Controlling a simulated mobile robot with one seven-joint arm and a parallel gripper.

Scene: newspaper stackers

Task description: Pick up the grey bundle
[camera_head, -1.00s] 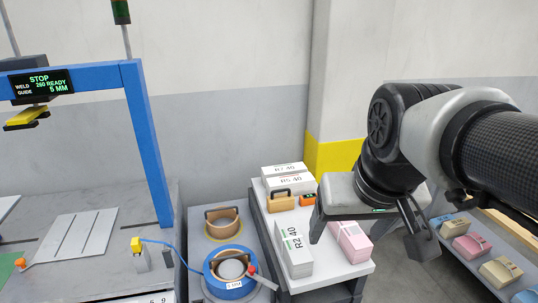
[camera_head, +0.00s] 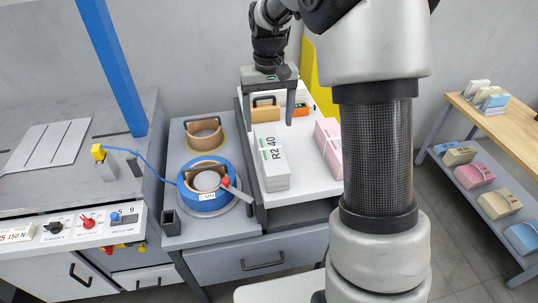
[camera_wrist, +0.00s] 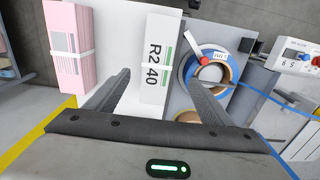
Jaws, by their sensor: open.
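A pale grey-white bundle marked R2 40 (camera_head: 271,165) lies at the front left of the white-topped cart (camera_head: 304,185). It shows in the wrist view (camera_wrist: 152,80) between my fingers, with a pale band across it. My gripper (camera_head: 268,114) is open and empty, fingers pointing down, over the cart near the bundle's back end. In the wrist view its fingertips (camera_wrist: 157,74) are spread to both sides of the bundle. I cannot tell the height gap. A pink bundle (camera_head: 328,146) lies to the right, apart from the grey one; it also shows in the wrist view (camera_wrist: 66,65).
A tan block with a handle (camera_head: 264,110) and an orange device (camera_head: 300,109) sit behind the bundle. A blue strap reel (camera_head: 213,199) stands left of the cart. A shelf with several coloured bundles (camera_head: 478,174) is at the right under a wooden table (camera_head: 505,122).

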